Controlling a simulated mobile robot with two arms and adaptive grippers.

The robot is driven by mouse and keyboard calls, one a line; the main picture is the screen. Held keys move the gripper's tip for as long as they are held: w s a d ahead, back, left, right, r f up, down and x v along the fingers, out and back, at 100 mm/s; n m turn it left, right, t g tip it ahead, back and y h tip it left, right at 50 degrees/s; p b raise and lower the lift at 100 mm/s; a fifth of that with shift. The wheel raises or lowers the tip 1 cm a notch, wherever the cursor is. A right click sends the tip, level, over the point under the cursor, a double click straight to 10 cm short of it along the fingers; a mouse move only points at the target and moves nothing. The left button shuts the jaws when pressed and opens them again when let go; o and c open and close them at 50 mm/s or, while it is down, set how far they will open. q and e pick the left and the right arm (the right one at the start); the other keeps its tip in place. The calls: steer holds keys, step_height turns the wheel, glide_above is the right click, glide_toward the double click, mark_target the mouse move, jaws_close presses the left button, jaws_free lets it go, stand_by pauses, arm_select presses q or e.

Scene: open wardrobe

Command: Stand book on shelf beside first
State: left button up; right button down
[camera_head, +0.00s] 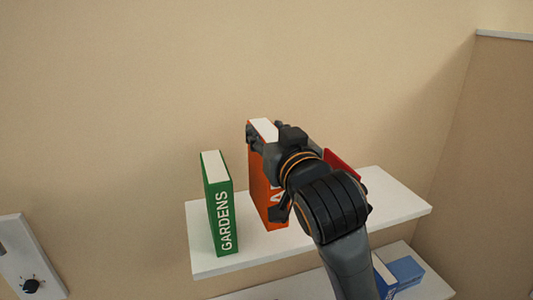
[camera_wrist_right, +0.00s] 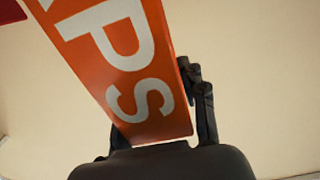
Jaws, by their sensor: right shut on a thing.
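A green book (camera_head: 219,207) with "GARDENS" on its spine stands upright near the left end of the white upper shelf (camera_head: 230,262). An orange book (camera_head: 262,190) is upright to its right, with a gap between them. My right gripper (camera_head: 265,170) is shut on the orange book and covers much of its spine. In the right wrist view the orange book (camera_wrist_right: 125,60) shows large letters ending in "PS", with a dark finger at its edge. I cannot tell whether its bottom touches the shelf. My left gripper is not in view.
A red thing (camera_head: 342,162) shows behind my right wrist, mostly hidden. Blue books (camera_head: 405,270) lie on a lower shelf (camera_head: 425,287) at the right. The upper shelf's right end is clear. A white panel with a dark knob (camera_head: 30,286) is at the far left.

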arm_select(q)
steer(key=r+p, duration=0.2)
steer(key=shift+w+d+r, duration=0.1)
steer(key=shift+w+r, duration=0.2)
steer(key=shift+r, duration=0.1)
arm_select(e)
steer(key=w+f, duration=0.3)
steer(key=f, duration=0.3)
steer(key=shift+f, duration=0.4)
steer(key=shift+a, duration=0.1)
steer(key=shift+w+f, duration=0.1)
steer(key=shift+f, duration=0.1)
steer(key=c, duration=0.8)
jaws_free()
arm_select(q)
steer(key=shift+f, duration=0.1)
arm_select(e)
steer(key=shift+o, duration=0.2)
